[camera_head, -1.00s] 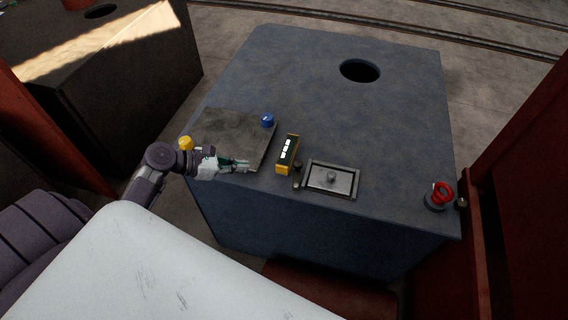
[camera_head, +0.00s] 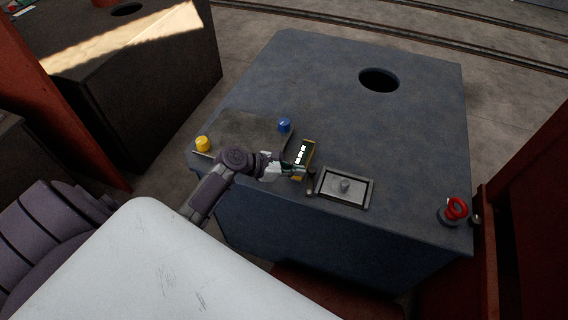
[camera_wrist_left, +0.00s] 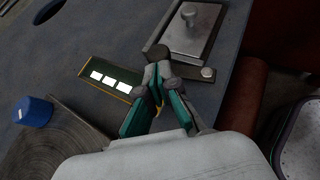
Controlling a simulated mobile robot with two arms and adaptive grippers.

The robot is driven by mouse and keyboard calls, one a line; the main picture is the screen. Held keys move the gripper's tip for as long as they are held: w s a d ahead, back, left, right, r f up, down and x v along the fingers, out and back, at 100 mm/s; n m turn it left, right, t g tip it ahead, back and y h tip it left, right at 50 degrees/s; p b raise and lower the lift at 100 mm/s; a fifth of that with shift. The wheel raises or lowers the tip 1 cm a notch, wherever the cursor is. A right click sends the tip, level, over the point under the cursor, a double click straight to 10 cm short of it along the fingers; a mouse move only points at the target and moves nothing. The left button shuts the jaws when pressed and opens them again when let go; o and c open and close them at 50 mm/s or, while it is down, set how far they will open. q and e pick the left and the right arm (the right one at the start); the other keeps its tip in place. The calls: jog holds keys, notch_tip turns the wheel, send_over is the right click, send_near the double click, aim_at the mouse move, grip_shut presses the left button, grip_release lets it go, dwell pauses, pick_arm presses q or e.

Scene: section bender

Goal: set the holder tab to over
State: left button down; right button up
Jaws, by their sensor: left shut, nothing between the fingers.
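The holder tab (camera_wrist_left: 190,71) looks like a short grey bar with a pale bolt at one end and a dark round knob at the other. It lies along the edge of a framed metal plate (camera_head: 345,186), beside the plate, not across it. In the head view the tab (camera_head: 310,186) is a small dark piece at the frame's left side. My left gripper (camera_head: 302,170) is shut and empty, its tips close to the tab's knob. In the left wrist view the gripper (camera_wrist_left: 158,72) has its tips at the knob; I cannot tell if they touch. My right gripper is not in view.
A yellow-edged display (camera_head: 304,152) stands just left of the tab. A blue knob (camera_head: 284,125) and a yellow knob (camera_head: 202,143) sit farther left. The blue-grey top (camera_head: 330,110) is clear behind, except for a round hole.

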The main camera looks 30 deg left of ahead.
pick_arm(q)
jog(key=shift+w+d, duration=0.15)
jog(key=shift+w, duration=0.05)
